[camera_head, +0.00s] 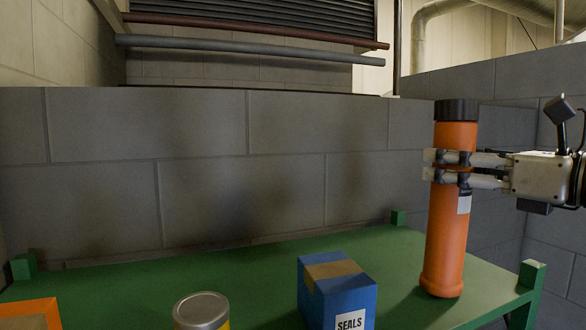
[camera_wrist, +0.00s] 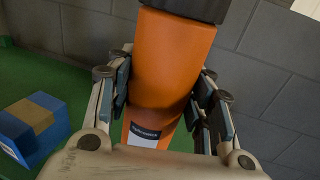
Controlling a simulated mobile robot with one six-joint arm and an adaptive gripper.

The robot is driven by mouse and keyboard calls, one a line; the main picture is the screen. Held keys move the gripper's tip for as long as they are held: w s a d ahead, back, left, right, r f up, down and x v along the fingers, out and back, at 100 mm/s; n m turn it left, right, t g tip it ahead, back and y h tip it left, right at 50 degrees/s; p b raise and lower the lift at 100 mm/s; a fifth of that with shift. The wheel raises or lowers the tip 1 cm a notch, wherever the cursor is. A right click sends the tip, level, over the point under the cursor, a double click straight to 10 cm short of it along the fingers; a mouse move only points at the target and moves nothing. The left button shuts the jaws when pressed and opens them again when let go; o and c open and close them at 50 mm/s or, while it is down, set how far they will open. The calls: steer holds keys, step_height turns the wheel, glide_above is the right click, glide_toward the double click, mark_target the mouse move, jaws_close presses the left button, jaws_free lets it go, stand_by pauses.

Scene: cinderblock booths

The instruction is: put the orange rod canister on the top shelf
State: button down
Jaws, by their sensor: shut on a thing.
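The orange rod canister (camera_head: 448,225) is a tall orange cylinder with a black cap and a small white label. It stands upright at the right end of the green shelf (camera_head: 250,270); I cannot tell whether its base touches the surface. My gripper (camera_head: 450,168) comes from the right and is shut around the canister's upper half. In the wrist view the canister (camera_wrist: 165,75) fills the space between the two fingers of my gripper (camera_wrist: 160,95), with the black cap at the top edge of the picture.
A blue box marked SEALS (camera_head: 338,295) stands left of the canister. A grey-lidded can (camera_head: 201,309) and an orange box (camera_head: 30,314) are further left, cut off by the picture's edge. Short green corner posts rise from the shelf. A grey block wall (camera_head: 240,170) stands behind.

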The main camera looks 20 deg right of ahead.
steer(key=shift+f, duration=0.4)
steer(key=c, duration=0.8)
jaws_free()
steer(key=shift+s, duration=0.15)
steer(key=v, duration=1.1)
steer(key=shift+s+d, duration=0.15)
steer(key=shift+s, duration=0.2)
